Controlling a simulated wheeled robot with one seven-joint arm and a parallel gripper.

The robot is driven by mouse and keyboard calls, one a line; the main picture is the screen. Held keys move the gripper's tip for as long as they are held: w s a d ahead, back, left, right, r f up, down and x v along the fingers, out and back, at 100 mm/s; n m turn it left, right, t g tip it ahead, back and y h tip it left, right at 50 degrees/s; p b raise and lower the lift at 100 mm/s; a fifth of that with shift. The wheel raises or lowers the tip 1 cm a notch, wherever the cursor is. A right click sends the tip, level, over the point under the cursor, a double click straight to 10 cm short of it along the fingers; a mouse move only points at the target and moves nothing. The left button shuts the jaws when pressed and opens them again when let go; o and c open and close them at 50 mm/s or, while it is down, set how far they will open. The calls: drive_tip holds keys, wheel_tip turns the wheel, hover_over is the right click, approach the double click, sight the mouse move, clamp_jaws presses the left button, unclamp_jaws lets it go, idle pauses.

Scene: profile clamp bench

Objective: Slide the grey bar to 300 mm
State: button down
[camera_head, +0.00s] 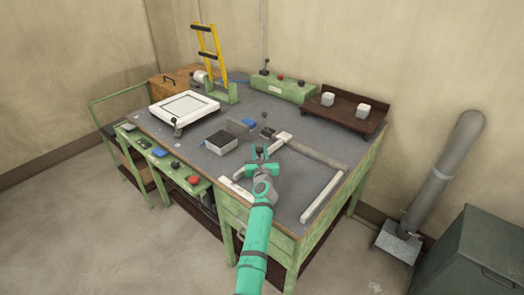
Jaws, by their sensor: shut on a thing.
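A long grey bar (318,153) lies across the right half of the grey bench top (290,200). A short pale piece (284,138) is at its left end; I cannot tell whether it is part of the bar. My gripper (262,151) reaches in from the front and is low over the bench at this left end. It is shut on what seems to be the near end of the bar, but the fingers and wrist hide the contact. A pale strip (323,197) lies along the right side of the bench top. No millimetre marks can be read.
Left of my gripper stand an open-topped box (221,143) and a small blue block (249,123). A white framed plate (184,107) is farther left. At the back are a green control box (284,89) and a brown shelf (343,113) with two pale blocks.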

drive_tip(key=c, duration=1.4)
unclamp_jaws()
drive_tip(key=shift+c, duration=0.2)
drive_tip(key=shift+s, duration=0.15)
drive_tip(key=shift+s, duration=0.6)
drive_tip(key=s, duration=0.3)
drive_tip(key=s+d, duration=0.1)
drive_tip(key=s, duration=0.4)
drive_tip(key=shift+s+d+f, duration=0.1)
drive_tip(key=shift+s+d, duration=0.1)
drive_tip(key=shift+s, duration=0.15)
drive_tip(key=shift+s+d, duration=0.2)
drive_tip(key=shift+s, duration=0.1)
drive_tip(key=shift+a, duration=0.1)
